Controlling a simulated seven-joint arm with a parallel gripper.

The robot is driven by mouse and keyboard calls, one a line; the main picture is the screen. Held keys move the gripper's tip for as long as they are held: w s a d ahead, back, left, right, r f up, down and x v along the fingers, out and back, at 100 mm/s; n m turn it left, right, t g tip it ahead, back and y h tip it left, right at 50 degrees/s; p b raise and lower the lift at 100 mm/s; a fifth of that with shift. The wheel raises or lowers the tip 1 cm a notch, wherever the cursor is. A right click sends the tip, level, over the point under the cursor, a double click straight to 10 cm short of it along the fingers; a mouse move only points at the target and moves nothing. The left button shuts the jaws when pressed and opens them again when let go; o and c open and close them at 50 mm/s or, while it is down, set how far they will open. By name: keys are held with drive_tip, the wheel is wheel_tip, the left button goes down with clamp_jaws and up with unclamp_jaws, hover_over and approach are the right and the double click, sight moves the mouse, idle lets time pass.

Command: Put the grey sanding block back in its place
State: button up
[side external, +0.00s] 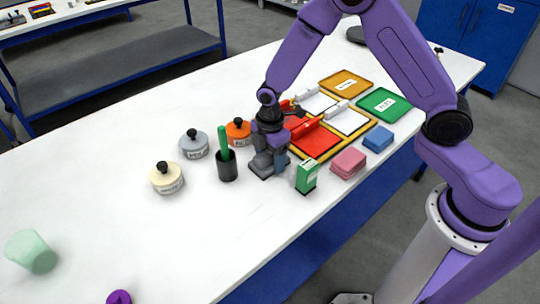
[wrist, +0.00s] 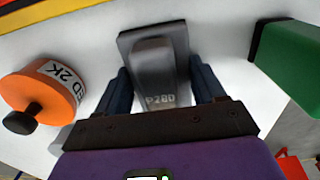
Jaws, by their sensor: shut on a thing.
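The grey sanding block (wrist: 150,42), with a raised grip and lettering on its end, is between the two dark fingers of my gripper (wrist: 163,82) in the wrist view. In the side view my gripper (side external: 270,158) points down at the table's middle with the grey block (side external: 262,170) low between its fingers. The block is at or just above the white tabletop; I cannot tell whether it touches. A pink block (side external: 348,163) and a blue block (side external: 378,138) lie to the right, near the front edge.
A green-and-white box (side external: 306,176) stands close right of my gripper. A black cup with a green tool (side external: 227,165) and an orange pot (side external: 238,132) stand close left. Grey (side external: 194,144) and cream pots (side external: 167,178) are farther left. A yellow-edged red tray (side external: 315,142) lies behind right.

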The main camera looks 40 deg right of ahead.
drive_tip(key=o, duration=1)
wheel_tip(320, 180, up, 12)
drive_tip(key=s+d+r+m, duration=0.1)
drive_tip(key=s+d+r, duration=0.1)
drive_tip(key=s, duration=0.7)
drive_tip(key=s+d+r+m, duration=0.2)
drive_tip(key=s+d, duration=0.1)
drive_tip(key=s, duration=0.6)
drive_tip(key=s+d+r+m, duration=0.2)
drive_tip(key=s, duration=0.8)
drive_tip(key=shift+d, duration=0.25)
